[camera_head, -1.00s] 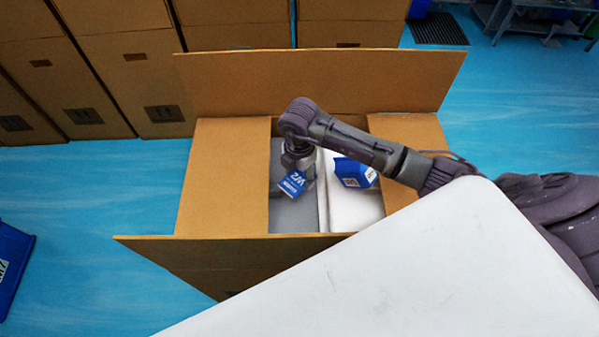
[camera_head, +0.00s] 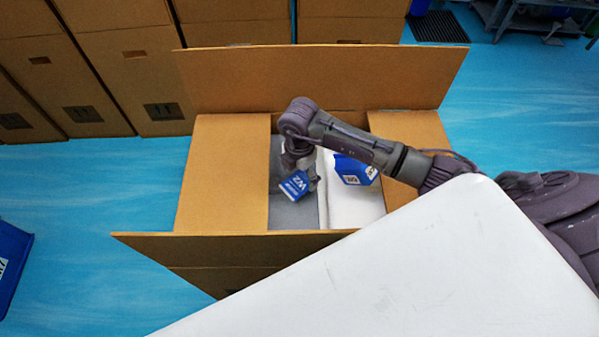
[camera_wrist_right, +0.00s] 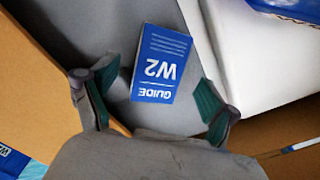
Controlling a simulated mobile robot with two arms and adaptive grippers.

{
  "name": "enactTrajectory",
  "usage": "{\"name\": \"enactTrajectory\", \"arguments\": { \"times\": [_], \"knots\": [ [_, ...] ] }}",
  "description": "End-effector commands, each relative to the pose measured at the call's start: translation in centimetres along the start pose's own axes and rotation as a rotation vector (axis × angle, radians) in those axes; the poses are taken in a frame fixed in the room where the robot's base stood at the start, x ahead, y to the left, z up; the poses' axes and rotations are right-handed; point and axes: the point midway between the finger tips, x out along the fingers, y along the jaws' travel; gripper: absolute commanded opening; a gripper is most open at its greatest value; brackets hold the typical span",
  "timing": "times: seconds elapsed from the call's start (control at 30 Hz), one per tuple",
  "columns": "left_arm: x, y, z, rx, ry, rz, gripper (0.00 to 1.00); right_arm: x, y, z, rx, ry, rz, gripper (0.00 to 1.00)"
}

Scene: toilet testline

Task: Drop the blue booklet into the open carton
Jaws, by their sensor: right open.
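The open carton (camera_head: 225,175) stands in the middle of the head view with its flaps spread. The blue booklet (camera_head: 295,186), marked W2, is within the carton's opening on the left side. In the right wrist view the booklet (camera_wrist_right: 160,65) shows its GUIDE face between and beyond the two fingers, with a gap to each. My right gripper (camera_head: 305,180) reaches down into the carton. Its green-padded fingers (camera_wrist_right: 158,92) are spread wide and hold nothing. I cannot tell whether the booklet rests on the grey surface beneath. My left gripper is not in view.
A blue box (camera_head: 352,170) sits on the white block (camera_head: 350,207) in the carton's right side. A grey block (camera_head: 295,215) fills the left. A white panel (camera_head: 400,270) covers the lower right foreground. Closed cartons (camera_head: 135,75) line the back left; blue floor lies around.

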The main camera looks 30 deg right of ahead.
Motion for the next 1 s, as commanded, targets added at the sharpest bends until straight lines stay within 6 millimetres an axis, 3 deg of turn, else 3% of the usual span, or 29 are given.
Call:
{"name": "enactTrajectory", "arguments": {
  "times": [0.17,0.3,0.7,1.0],
  "knots": [
    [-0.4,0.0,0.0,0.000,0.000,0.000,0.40,-0.6,0.0,0.0,0.000,0.000,0.001,0.87],
    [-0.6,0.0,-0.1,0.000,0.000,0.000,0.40,-2.3,0.1,0.1,-0.001,-0.001,0.004,0.87],
    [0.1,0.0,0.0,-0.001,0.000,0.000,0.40,-10.8,0.1,0.0,-0.001,-0.002,0.004,0.87],
    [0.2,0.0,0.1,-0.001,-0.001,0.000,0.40,-13.2,0.0,0.0,0.000,0.000,0.000,0.87]
  ]
}}
